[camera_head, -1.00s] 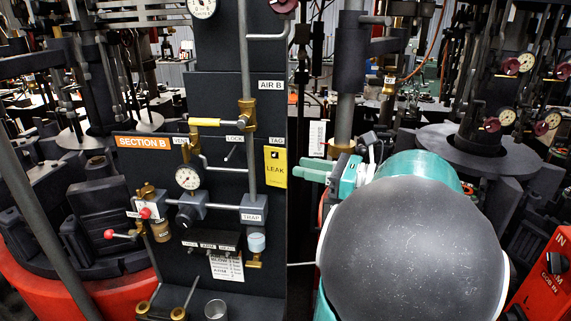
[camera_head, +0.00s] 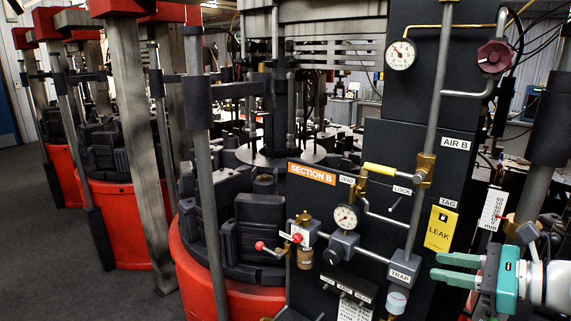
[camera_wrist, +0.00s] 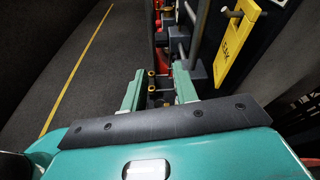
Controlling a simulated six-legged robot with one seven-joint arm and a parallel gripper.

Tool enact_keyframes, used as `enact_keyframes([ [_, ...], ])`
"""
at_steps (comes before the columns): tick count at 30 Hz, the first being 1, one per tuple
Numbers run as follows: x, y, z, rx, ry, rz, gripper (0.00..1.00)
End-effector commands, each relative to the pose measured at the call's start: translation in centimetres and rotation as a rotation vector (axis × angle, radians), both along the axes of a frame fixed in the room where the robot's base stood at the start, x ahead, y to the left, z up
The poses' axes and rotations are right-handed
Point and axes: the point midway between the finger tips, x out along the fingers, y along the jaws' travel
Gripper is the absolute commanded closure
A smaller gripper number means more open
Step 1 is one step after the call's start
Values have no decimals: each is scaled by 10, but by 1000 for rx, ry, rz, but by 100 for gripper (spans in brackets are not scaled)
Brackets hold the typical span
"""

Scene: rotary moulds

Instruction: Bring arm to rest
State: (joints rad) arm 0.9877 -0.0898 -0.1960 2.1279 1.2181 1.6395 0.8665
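My gripper (camera_head: 436,268) is at the right edge of the head view, teal, its two fingers pointing left. It is beside the lower right of the Section B panel (camera_head: 385,150), below the yellow LEAK tag (camera_head: 440,229). In the wrist view my gripper (camera_wrist: 159,72) has its fingers well apart with nothing held between them. The LEAK tag (camera_wrist: 235,42) shows there at the upper right, hanging tilted in the picture and apart from the fingers. Most of my arm is outside the head view.
Red-based moulding machines (camera_head: 115,215) stand to the left, with upright posts (camera_head: 205,180) in front. A gauge (camera_head: 345,217), valves and a trap (camera_head: 401,274) project from the panel. Open dark floor (camera_head: 35,240) lies at the far left; the wrist view shows floor with a yellow line (camera_wrist: 77,68).

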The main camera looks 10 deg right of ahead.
Motion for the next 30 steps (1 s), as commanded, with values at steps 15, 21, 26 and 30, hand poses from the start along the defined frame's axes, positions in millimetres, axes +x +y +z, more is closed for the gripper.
enact_keyframes([
  [15, -22, 205, -89, -1262, -119, 1006, 71],
  [21, -34, 230, -95, -1762, -371, 1353, 71],
  [26, -35, 239, -92, -1992, -514, 1493, 71],
  [30, -34, 240, -91, -2038, -541, 1520, 71],
])
